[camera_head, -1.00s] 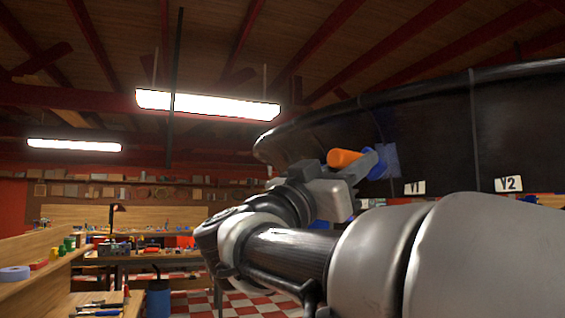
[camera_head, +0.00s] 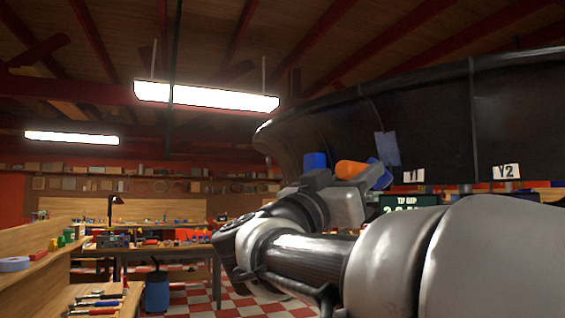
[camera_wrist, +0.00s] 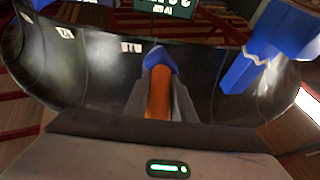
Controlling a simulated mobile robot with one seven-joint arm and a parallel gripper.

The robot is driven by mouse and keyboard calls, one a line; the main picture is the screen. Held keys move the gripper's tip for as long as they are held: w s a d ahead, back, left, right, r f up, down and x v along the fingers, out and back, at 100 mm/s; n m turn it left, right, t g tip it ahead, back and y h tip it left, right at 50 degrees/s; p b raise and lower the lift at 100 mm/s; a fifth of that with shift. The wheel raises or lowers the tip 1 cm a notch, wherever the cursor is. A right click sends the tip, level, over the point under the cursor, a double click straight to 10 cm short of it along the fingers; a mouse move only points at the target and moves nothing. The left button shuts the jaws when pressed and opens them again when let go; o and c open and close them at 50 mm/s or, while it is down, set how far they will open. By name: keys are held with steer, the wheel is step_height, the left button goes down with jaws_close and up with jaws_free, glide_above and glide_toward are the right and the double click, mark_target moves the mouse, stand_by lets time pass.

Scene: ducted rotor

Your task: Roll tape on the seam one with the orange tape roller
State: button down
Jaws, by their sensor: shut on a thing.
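My gripper (camera_head: 364,184) is shut on the orange tape roller (camera_head: 352,169), which also shows between the fingers in the wrist view (camera_wrist: 159,92). Its blue roller head (camera_head: 380,175) points towards the dark curved duct wall (camera_head: 430,125). A blue tape patch (camera_head: 387,149) lies on that wall above and just right of the roller, at the lower end of a thin seam line (camera_head: 368,108). The roller head appears apart from the patch.
A blue block (camera_head: 315,160) stands close to my gripper; its support is hidden. Workbenches (camera_head: 150,250) stand back left.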

steer(key=shift+m+h, duration=0.5)
steer(key=shift+m, duration=0.4)
steer(key=shift+s+a+r+p, duration=0.3)
steer(key=shift+a+r, duration=0.3)
steer(key=shift+r, duration=0.3)
steer(key=shift+s+a+r+p, duration=0.25)
steer(key=shift+a+r, duration=0.35)
steer(key=shift+r, duration=0.3)
steer(key=shift+s+a+r+p, duration=0.3)
steer(key=shift+a+r, duration=0.3)
steer(key=shift+r, duration=0.3)
steer(key=shift+d+f, duration=0.15)
steer(key=shift+f, duration=0.1)
steer(key=shift+s+d+b, duration=1.25)
steer(key=shift+s+d, duration=0.45)
steer(key=shift+s, duration=0.75)
steer(key=shift+w+a+f+p, duration=0.1)
steer(key=shift+w+a+p, duration=0.25)
steer(key=shift+w+a, duration=0.35)
steer(key=shift+w+a+f+p, duration=0.1)
steer(key=shift+w+a+p, duration=0.35)
steer(key=shift+w, duration=0.5)
steer(key=shift+w+a+p, duration=0.3)
steer(key=shift+w+a, duration=0.3)
steer(key=shift+w, duration=0.2)
steer(key=shift+w+a+f, duration=0.15)
steer(key=shift+w+a, duration=0.05)
steer(key=shift+w, duration=0.1)
steer(key=shift+d+f, duration=0.1)
